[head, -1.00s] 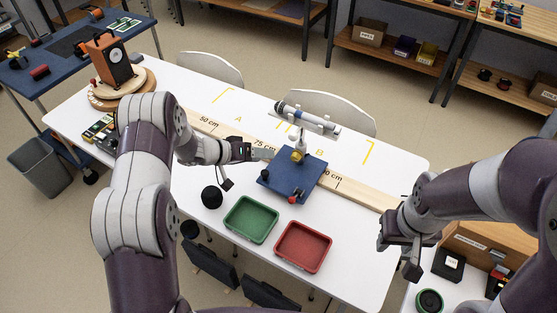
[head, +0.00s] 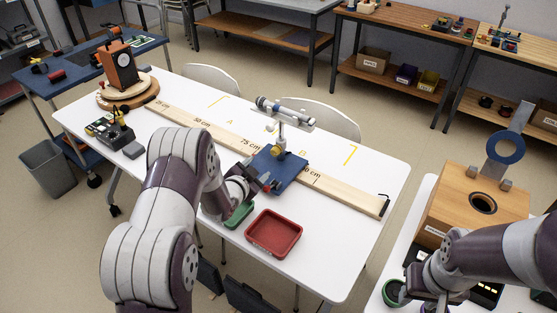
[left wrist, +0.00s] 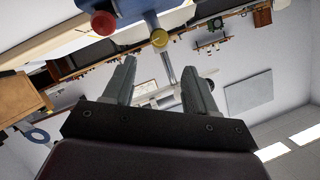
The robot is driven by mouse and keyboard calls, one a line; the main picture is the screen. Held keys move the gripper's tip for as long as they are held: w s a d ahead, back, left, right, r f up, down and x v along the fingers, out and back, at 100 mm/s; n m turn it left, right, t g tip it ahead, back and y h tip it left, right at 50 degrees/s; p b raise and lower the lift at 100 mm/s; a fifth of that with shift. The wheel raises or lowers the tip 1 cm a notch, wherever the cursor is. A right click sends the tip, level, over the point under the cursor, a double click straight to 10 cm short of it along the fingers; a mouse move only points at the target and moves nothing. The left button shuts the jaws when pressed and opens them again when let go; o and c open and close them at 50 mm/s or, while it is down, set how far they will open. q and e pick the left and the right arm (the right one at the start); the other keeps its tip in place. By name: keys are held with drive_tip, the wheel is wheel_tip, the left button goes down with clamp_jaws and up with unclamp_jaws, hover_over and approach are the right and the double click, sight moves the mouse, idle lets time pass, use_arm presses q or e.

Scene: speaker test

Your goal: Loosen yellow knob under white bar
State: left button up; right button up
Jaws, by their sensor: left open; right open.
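The white bar (head: 286,113) lies across the top of a post on a blue base plate (head: 288,172) on the white table. The yellow knob (head: 280,154) sits low on the post, under the bar. In the left wrist view the yellow knob (left wrist: 160,38) shows beyond the fingertips, with a red knob (left wrist: 103,23) to its left. My left gripper (head: 262,180) is open at the front left edge of the base plate. In the left wrist view its fingers (left wrist: 160,68) are apart, with nothing between them. My right gripper (head: 428,296) is open at the lower right, away from the post.
A red tray (head: 274,234) stands in front, and a green tray (head: 239,216) is partly hidden by my left arm. A wooden box (head: 470,204) stands at the right on another table. White table is bare right of the red tray.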

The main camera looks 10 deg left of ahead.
sight(274, 153)
use_arm(q)
drive_tip(key=x, duration=1.1)
drive_tip(key=shift+w+f, duration=0.15)
drive_tip(key=shift+w, duration=0.15)
drive_tip(key=shift+w+d+f, duration=0.1)
drive_tip(key=shift+w, duration=0.35)
drive_tip(key=c, duration=1.1)
drive_tip(key=shift+o, duration=0.2)
